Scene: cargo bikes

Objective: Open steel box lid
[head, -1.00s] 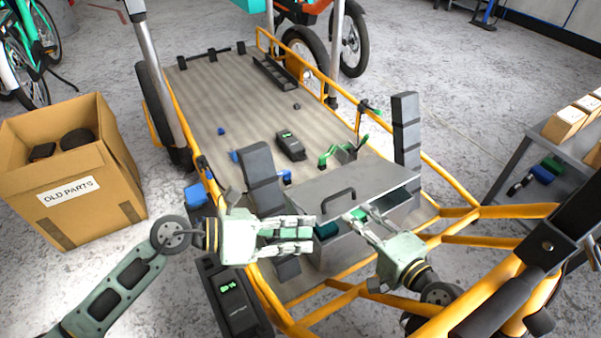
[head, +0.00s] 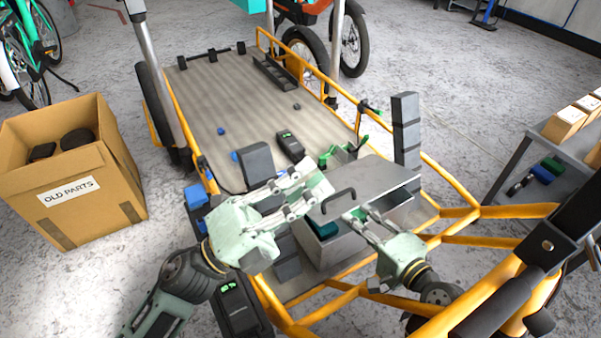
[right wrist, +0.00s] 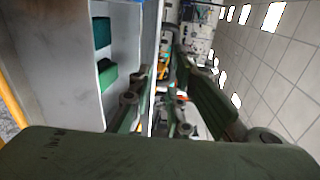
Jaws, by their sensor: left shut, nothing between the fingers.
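The steel box (head: 345,245) sits at the near end of the cargo bed. Its grey lid (head: 372,180), with a dark handle (head: 338,198), stands partly raised at the front. Teal items (head: 323,229) show in the gap, and also inside the box in the right wrist view (right wrist: 108,73). My left gripper (head: 317,183) is shut and empty, its fingertips over the lid's left side beside the handle; I cannot tell whether they touch. My right gripper (head: 362,211) is at the lid's front edge, its fingers apart, with the edge seeming to run between them in the right wrist view.
Dark upright blocks (head: 405,130) stand beside the box. A black battery (head: 289,144) lies on the cargo bed (head: 215,95). Orange frame rails (head: 450,185) surround it. A cardboard box (head: 60,215) stands at left, a grey shelf (head: 530,150) at right.

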